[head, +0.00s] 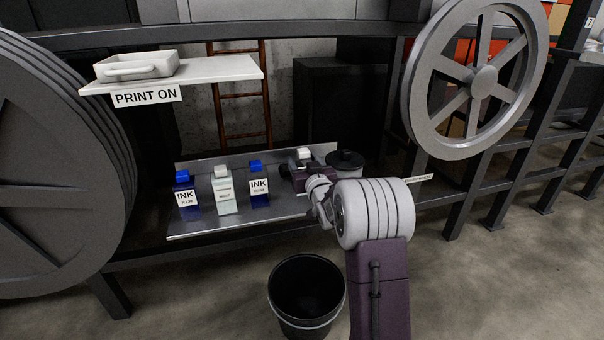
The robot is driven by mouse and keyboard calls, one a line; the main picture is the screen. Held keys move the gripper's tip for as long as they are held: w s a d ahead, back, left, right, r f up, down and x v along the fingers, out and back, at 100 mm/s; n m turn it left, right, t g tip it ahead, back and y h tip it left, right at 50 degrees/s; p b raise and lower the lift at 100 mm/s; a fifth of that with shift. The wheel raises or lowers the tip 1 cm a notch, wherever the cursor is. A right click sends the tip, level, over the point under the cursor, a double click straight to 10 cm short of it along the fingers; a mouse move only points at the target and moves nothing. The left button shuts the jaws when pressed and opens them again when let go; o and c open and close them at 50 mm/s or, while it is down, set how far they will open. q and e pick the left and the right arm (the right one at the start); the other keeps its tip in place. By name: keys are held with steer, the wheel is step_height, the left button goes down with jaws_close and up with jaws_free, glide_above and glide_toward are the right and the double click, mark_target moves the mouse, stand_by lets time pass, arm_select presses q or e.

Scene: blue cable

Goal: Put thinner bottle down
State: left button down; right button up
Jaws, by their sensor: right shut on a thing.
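My right gripper (302,180) is at the right part of the metal shelf (200,229), shut around a bottle with a white cap (304,153). The gripper and wrist hide most of this bottle, so I cannot read its label or tell whether its base touches the shelf. Another pale bottle with a white cap (224,193) stands upright on the shelf, its small label unreadable. My left gripper is not in view.
Two blue ink bottles, a left one (186,196) and a right one (259,186), stand on either side of the pale bottle. A dark round container (346,160) is right of my gripper. A black bucket (306,296) stands on the floor. A large wheel (484,82) rises at right.

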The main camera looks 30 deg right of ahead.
steer(key=shift+f, duration=1.15)
steer(key=o, duration=1.4)
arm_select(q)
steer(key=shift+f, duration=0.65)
arm_select(e)
steer(key=shift+r, duration=0.1)
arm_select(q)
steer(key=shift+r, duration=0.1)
arm_select(e)
steer(key=shift+r, duration=0.1)
steer(key=shift+s+r, duration=0.1)
steer(key=shift+s, duration=0.05)
arm_select(q)
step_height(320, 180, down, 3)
steer(key=b, duration=0.3)
arm_select(e)
steer(key=v, duration=1.1)
steer(key=shift+s, duration=0.35)
